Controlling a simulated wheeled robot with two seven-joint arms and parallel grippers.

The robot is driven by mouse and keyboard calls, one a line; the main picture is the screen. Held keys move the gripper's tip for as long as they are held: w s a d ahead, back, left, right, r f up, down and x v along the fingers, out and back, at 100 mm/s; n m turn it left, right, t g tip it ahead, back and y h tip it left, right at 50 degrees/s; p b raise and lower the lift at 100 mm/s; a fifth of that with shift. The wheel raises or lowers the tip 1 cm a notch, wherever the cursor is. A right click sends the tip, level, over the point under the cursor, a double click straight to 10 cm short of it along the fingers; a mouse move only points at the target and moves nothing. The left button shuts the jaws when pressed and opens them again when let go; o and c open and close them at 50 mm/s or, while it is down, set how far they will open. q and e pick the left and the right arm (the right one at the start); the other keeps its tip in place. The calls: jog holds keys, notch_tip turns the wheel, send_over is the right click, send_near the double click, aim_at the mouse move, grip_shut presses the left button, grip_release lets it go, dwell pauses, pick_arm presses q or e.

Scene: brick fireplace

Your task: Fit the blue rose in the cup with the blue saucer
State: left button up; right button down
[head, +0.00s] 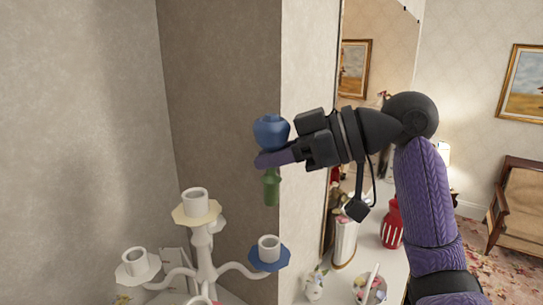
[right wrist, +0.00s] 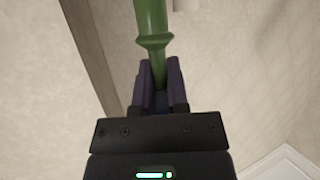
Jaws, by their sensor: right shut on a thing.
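The blue rose has a blue head (head: 270,130) and a green stem (head: 271,188) pointing down. My right gripper (head: 272,158) is shut on it just below the head and holds it upright in the air. In the right wrist view the green stem (right wrist: 154,40) runs out from between the fingers of the right gripper (right wrist: 161,75). A white candelabra (head: 205,255) carries several cups. The cup (head: 269,248) with the blue saucer (head: 268,264) is on its right arm. The stem's tip is above this cup and apart from it. My left gripper is not in view.
Another cup stands higher on a cream saucer (head: 196,216), and one at the left on a pale saucer (head: 138,274). A wall corner (head: 281,100) is close behind the rose. A red vase (head: 391,225) and small ornaments stand on the white shelf (head: 400,262) to the right.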

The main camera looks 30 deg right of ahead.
aim_at(272, 203)
jog(key=shift+w+f, duration=0.2)
jog(key=shift+f, duration=0.15)
notch_tip(272, 203, down, 5)
jog(key=b, duration=0.5)
jog(key=shift+f, duration=0.15)
dwell(0.7)
jog(key=shift+s+f+b, duration=0.1)
jog(key=shift+f+b, duration=1.55)
jog(key=shift+f, duration=0.05)
